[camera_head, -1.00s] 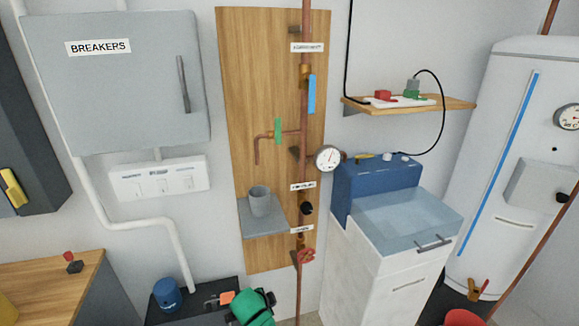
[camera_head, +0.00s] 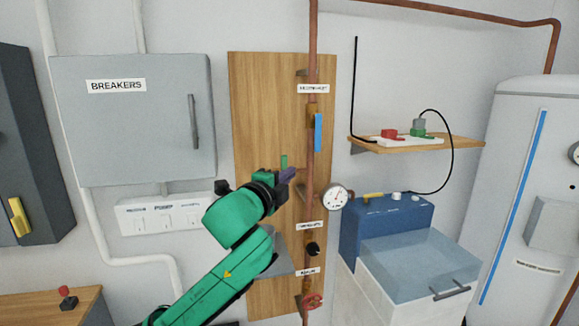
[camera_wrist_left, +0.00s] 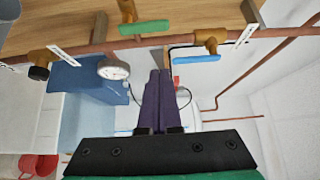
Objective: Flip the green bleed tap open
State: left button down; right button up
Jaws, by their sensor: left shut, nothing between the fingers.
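The green bleed tap handle (camera_head: 284,161) stands upright on the wooden board, just above the fingertips of my left gripper (camera_head: 289,174) in the head view. My arm covers its outlet pipe and the cup below. In the left wrist view the green handle (camera_wrist_left: 145,27) lies crosswise at the top, under its brass valve body (camera_wrist_left: 127,9). My left gripper's purple fingers (camera_wrist_left: 160,75) are shut together and empty. Their tips show apart from the handle in that view; the depth gap is hard to judge. My right gripper is out of view.
A grey shelf (camera_head: 282,262) is partly behind my arm. The breaker box (camera_head: 140,130) is at left.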

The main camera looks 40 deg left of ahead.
aim_at(283, 167)
pick_arm(q)
jog(key=shift+a, duration=0.1)
jog(key=w+a+p, duration=0.5)
jog(key=w+p, duration=0.1)
dwell(0.6)
jog(key=shift+w+f, duration=0.1)
jog(key=shift+w, duration=0.1)
